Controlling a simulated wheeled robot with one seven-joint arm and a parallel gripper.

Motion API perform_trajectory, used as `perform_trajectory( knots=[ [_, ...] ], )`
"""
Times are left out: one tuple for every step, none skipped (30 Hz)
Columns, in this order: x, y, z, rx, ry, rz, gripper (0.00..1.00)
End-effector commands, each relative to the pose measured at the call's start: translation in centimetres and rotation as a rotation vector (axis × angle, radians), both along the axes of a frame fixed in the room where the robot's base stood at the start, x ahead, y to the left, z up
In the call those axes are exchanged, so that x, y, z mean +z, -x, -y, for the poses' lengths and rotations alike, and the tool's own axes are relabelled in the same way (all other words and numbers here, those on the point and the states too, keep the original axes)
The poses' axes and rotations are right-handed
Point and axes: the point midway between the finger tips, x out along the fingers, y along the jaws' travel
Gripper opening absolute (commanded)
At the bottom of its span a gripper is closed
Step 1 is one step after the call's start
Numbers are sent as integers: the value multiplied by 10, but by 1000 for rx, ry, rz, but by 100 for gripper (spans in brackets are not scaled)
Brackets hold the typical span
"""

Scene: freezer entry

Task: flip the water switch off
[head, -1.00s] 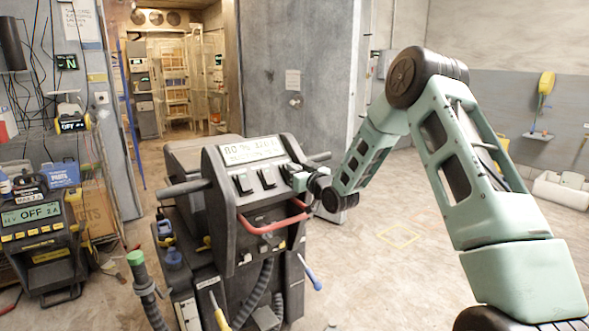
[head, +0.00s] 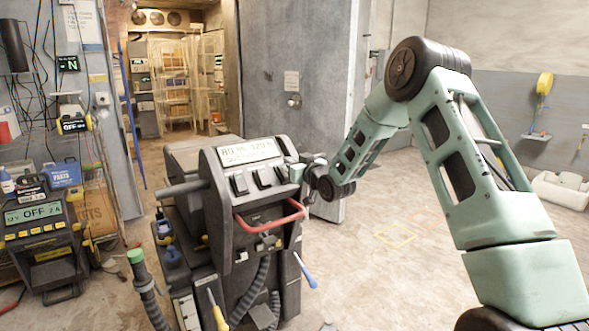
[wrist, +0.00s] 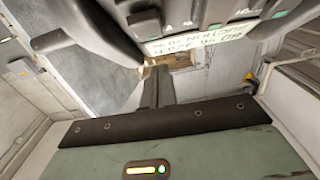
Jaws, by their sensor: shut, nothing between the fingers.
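A dark floor machine (head: 225,215) stands left of my arm, with a lit text display (head: 249,152) on its sloped panel. Below the display is a row of three dark switches: left (head: 240,184), middle (head: 262,177) and right (head: 282,172). I cannot read which is the water switch. My gripper (head: 297,172) is at the panel's right edge, beside the right switch; I cannot tell whether they touch. In the wrist view, the dark fingers (wrist: 157,88) are together and empty, below the tilted panel. A switch (wrist: 145,23) shows there near the top.
A red handle (head: 270,218) crosses the machine's front below the switches. Dark side grips (head: 183,189) stick out. A screened unit (head: 40,225) reading OFF stands at left. A grey wall (head: 295,60) is behind. The floor to the right is mostly clear.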

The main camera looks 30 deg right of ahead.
Motion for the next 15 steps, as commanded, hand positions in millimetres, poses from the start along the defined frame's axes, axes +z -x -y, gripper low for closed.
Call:
perform_trajectory(
  knots=[
    [8,-2,-2,1,0,0,0],
    [5,2,-1,0,0,-2,0],
    [5,7,-1,0,0,-2,0],
    [6,11,0,0,0,-1,0],
    [7,14,0,0,0,-1,0],
    [8,19,0,0,1,-1,0],
    [9,23,0,0,1,-1,0],
    [10,28,0,-1,1,-2,0],
    [11,33,1,-1,1,-1,0],
    [12,38,1,-1,2,0,0],
    [13,42,1,-1,1,0,0],
    [15,49,1,-1,1,-1,0],
    [16,54,1,-1,1,-1,0],
    [17,59,2,-1,1,-1,0],
    [19,66,2,-1,0,0,0]
  ],
)
